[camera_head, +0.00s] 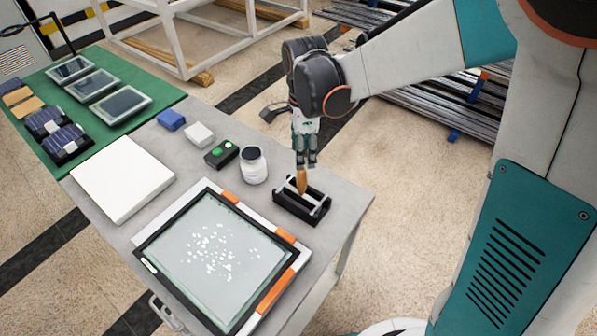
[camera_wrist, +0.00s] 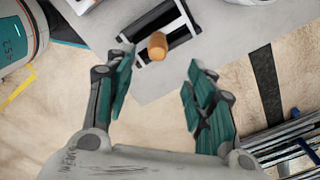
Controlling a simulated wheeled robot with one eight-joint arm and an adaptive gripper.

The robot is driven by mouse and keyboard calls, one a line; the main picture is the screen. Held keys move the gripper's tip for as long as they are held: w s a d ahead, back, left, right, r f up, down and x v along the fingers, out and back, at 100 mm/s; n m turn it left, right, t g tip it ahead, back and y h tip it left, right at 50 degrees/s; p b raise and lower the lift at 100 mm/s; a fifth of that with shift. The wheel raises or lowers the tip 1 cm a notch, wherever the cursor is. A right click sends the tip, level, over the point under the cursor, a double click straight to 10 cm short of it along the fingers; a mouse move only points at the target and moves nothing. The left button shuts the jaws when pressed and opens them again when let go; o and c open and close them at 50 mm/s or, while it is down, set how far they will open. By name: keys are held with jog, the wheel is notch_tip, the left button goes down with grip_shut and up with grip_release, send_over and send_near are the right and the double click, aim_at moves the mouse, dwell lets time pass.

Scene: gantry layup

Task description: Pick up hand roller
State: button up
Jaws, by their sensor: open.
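The hand roller shows as an upright wooden handle (camera_head: 302,182) in a black cradle (camera_head: 318,215) near the right edge of the grey table. My gripper (camera_head: 306,163) points down just above the handle. In the wrist view, my gripper's two fingers (camera_wrist: 160,66) are apart. The round end of the roller handle (camera_wrist: 157,46) shows between and slightly beyond the fingertips. The black cradle (camera_wrist: 186,36) with its pale bars lies below it. Nothing is held. I cannot tell whether the fingers overlap the handle in height.
A black-framed glass panel (camera_head: 210,260) with white flecks lies left of the cradle. A white jar (camera_head: 253,167), a green-button box (camera_head: 221,154), small blocks (camera_head: 200,135) and a white slab (camera_head: 122,178) stand on the table. Metal bars (camera_head: 440,110) lie beyond on the floor.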

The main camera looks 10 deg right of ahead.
aim_at(302, 180)
notch_tip(302, 180, down, 6)
jog(key=shift+f+b, duration=0.1)
jog(key=shift+b, duration=0.7)
jog(key=shift+s+a+f+b, duration=0.1)
jog(key=shift+f+b, duration=0.5)
jog(key=shift+f, duration=0.75)
jog(key=shift+s+a+f+b, duration=0.1)
jog(key=shift+f+b, duration=0.5)
jog(key=shift+f, duration=0.75)
jog(key=shift+r, duration=0.1)
jog(key=shift+c, duration=0.4)
grip_shut()
